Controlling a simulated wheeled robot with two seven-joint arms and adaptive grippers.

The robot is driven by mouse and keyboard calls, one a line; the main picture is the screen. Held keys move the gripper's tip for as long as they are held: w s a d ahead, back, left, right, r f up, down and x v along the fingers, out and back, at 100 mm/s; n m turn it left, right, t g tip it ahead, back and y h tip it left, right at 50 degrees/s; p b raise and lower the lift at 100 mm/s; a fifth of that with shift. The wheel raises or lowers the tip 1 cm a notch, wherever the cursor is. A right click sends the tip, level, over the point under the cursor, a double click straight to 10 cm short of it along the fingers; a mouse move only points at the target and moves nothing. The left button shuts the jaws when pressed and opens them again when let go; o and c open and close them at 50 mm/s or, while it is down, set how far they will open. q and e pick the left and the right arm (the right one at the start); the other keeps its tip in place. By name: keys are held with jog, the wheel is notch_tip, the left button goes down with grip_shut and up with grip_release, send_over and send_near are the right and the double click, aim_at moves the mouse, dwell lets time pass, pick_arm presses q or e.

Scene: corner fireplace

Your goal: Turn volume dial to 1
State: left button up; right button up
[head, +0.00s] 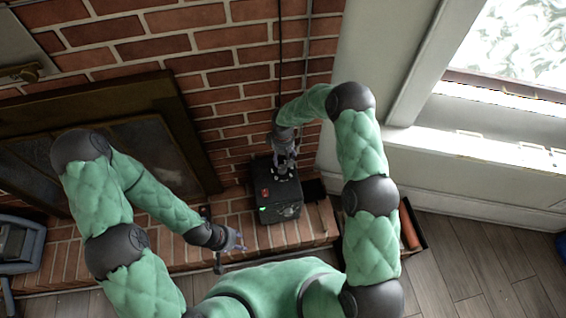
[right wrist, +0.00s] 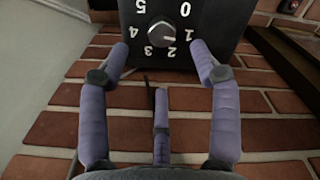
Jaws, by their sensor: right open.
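The black box (head: 285,213) stands on the brick hearth, with a red part and a small green light on it in the head view. In the right wrist view a round metallic volume dial (right wrist: 162,34) sits on the box's dark face, ringed by white numbers 0 to 5 that appear upside down. A light mark on the dial appears to point toward the 1. My right gripper (head: 286,165) is over the far end of the box. In the right wrist view its fingers (right wrist: 161,62) are spread, apart from the dial. My left gripper (head: 236,240) is left of the box; its finger opening is unclear.
A brick wall rises behind the box, with cables hanging down it. A dark fireplace screen (head: 125,150) is at left. A grey device (head: 20,242) stands at far left. A dark crate (head: 412,240) is on the wooden floor at right, below a window.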

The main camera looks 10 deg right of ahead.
jog(key=shift+r, duration=1.35)
